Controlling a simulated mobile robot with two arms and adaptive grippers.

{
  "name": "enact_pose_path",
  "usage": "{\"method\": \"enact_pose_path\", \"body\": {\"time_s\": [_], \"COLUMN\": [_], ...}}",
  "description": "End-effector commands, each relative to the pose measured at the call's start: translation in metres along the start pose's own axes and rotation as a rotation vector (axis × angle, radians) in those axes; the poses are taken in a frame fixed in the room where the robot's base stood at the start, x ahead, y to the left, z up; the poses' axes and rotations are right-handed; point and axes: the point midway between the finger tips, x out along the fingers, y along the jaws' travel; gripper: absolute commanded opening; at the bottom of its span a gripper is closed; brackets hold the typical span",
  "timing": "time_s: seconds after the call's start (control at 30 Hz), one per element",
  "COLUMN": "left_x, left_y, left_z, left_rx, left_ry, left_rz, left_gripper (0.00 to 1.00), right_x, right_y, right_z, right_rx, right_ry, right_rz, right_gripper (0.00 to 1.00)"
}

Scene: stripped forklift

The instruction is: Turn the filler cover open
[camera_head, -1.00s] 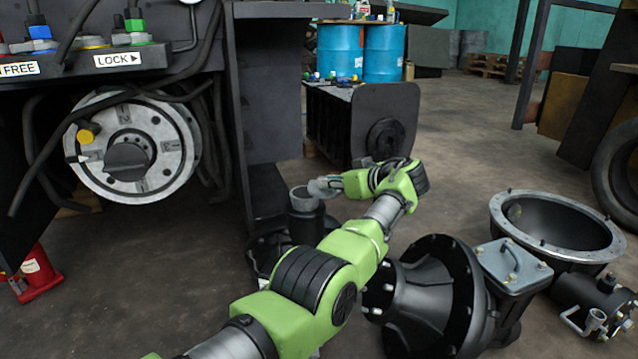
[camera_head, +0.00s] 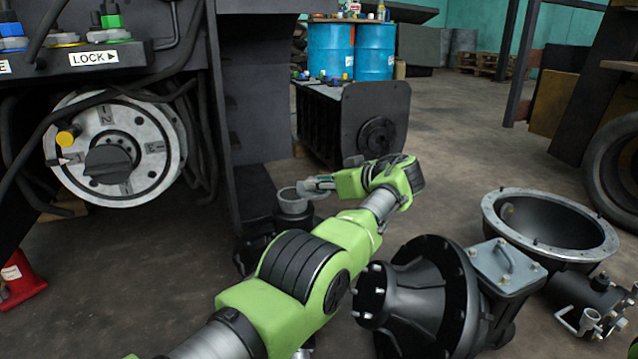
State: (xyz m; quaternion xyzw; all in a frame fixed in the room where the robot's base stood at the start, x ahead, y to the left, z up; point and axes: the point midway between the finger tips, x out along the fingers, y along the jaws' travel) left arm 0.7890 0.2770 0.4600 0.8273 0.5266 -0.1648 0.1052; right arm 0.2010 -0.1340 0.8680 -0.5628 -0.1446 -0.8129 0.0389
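A round pale metal disc (camera_head: 72,178) with marks on its face is set in the dark machine at the left. A black knob (camera_head: 108,163) sits at its middle and a yellow knob (camera_head: 67,135) at its upper left. I cannot tell for sure which part is the filler cover. My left gripper (camera_head: 310,184) is at the end of the green arm, well right of the disc and apart from it. It shows small and side-on beside a grey-rimmed cup-shaped part (camera_head: 291,206), and its finger gap cannot be made out. My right gripper is not in view.
A "LOCK" label (camera_head: 94,58) is above the disc, and black hoses hang around it. A dark upright panel (camera_head: 228,120) stands between disc and gripper. A black flanged housing (camera_head: 425,300) and a large bowl-shaped part (camera_head: 550,225) lie at right. Blue drums (camera_head: 330,50) stand behind.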

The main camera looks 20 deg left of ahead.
Motion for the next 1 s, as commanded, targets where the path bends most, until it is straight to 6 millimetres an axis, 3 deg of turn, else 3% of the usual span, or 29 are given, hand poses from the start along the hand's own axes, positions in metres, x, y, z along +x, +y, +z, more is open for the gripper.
{"method": "enact_pose_path", "body": {"time_s": [0.27, 0.47, 0.57, 0.8, 1.0], "left_x": [-0.002, -0.018, -0.032, -0.086, -0.113], "left_y": [0.0, 0.001, 0.001, 0.001, 0.0], "left_z": [0.0, 0.001, 0.001, 0.001, 0.0], "left_rx": [0.001, 0.0, -0.001, 0.0, 0.001], "left_ry": [0.001, 0.002, 0.0, 0.0, 0.0], "left_rz": [0.0, 0.002, 0.002, 0.003, 0.001], "left_gripper": [0.18, 0.18, 0.18, 0.18, 0.18], "right_x": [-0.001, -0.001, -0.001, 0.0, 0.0], "right_y": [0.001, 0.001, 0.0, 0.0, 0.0], "right_z": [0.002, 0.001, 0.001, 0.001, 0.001], "right_rx": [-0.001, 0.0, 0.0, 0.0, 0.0], "right_ry": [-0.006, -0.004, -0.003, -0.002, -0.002], "right_rz": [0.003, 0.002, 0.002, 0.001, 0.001], "right_gripper": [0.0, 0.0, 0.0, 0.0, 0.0]}}
